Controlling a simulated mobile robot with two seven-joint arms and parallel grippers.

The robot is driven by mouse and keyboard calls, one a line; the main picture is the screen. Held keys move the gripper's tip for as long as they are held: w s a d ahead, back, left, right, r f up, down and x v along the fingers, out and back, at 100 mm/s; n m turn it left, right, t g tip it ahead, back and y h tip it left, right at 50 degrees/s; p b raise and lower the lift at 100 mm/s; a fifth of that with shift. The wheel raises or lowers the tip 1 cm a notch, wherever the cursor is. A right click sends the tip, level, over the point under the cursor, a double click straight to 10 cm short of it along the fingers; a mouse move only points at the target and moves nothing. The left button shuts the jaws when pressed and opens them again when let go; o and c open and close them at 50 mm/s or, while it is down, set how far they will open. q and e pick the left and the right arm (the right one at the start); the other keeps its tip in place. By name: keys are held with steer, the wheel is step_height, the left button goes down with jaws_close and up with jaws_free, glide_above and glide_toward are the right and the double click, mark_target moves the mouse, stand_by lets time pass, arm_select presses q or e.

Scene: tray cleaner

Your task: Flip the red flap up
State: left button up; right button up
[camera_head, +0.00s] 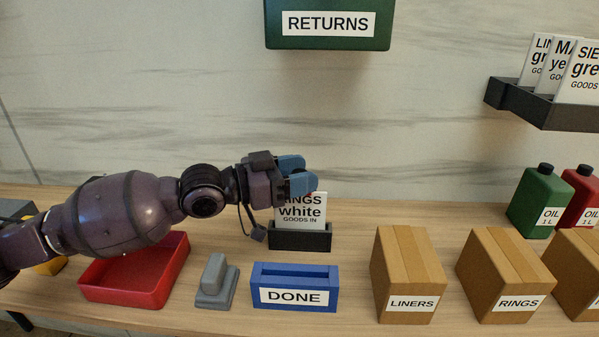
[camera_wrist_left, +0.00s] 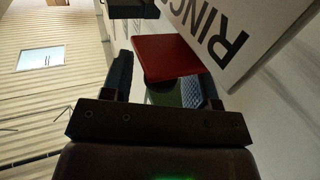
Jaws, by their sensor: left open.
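The red flap shows in the left wrist view (camera_wrist_left: 165,55) as a flat red plate just beyond my fingers, beside the card. My left gripper (camera_head: 295,174), with blue fingertips, is open at the top of the white RINGS card (camera_head: 301,213). In the left wrist view the gripper (camera_wrist_left: 158,85) has its fingers apart, and I cannot tell whether one touches the flap. My right gripper is not in view.
The card stands in a black holder (camera_head: 300,240). In front are a blue DONE holder (camera_head: 262,280), a grey block (camera_head: 213,285) and a red tray (camera_head: 120,298). Cardboard boxes (camera_head: 405,262) stand right. A green RETURNS box (camera_head: 328,42) hangs above.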

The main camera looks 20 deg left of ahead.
arm_select(q)
steer(key=shift+w, duration=0.1)
steer(key=c, duration=0.9)
